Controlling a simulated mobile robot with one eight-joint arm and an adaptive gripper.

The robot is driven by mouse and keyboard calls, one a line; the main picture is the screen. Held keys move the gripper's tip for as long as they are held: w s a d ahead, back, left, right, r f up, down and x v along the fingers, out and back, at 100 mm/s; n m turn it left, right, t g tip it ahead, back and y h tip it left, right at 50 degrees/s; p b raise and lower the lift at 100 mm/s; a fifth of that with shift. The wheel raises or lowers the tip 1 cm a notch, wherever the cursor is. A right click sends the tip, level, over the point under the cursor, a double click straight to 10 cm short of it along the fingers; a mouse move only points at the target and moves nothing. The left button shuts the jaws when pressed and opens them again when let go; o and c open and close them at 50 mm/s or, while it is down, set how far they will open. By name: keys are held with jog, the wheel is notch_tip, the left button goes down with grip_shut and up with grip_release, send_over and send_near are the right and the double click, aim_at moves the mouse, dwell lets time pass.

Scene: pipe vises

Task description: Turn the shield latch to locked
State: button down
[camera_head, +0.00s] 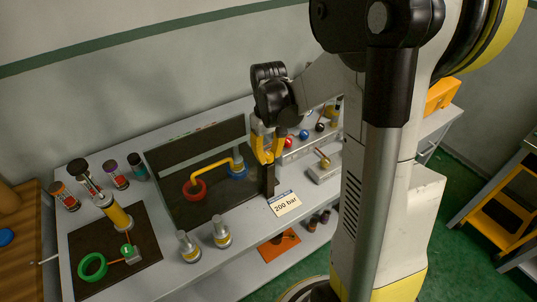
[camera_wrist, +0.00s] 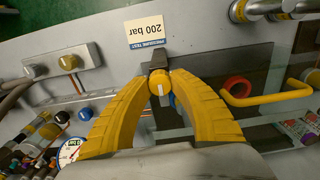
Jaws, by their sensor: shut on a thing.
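The shield latch (camera_wrist: 160,80) shows in the wrist view as a round yellow knob with a short white mark, next to a dark bracket (camera_wrist: 158,58). My gripper (camera_wrist: 160,88) has its two yellow fingers closed around the knob, one on each side. In the head view my gripper (camera_head: 266,152) points down at the top of a dark post (camera_head: 268,182) at the right edge of the shield. The knob is mostly hidden by my fingers there. The dark-framed shield (camera_head: 170,160) stands around a yellow bent pipe (camera_head: 208,168) with a red ring and a blue ring.
A "200 bar" card (camera_head: 285,203) lies in front of the post. Valves with coloured knobs (camera_head: 304,134) stand right of my gripper. A pressure gauge (camera_wrist: 70,152) is near my left finger in the wrist view. Two metal fittings (camera_head: 221,234) stand at the bench front.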

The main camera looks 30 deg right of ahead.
aim_at(268, 154)
jog(key=c, duration=1.1)
grip_release()
notch_tip(268, 154, up, 12)
jog(key=s+a+f+t+b, duration=0.7)
jog(key=s+a+b, duration=0.1)
jog(key=s+a, duration=0.3)
jog(key=shift+s+a+f, duration=0.25)
jog(key=shift+a+f, duration=0.05)
jog(key=shift+a, duration=0.55)
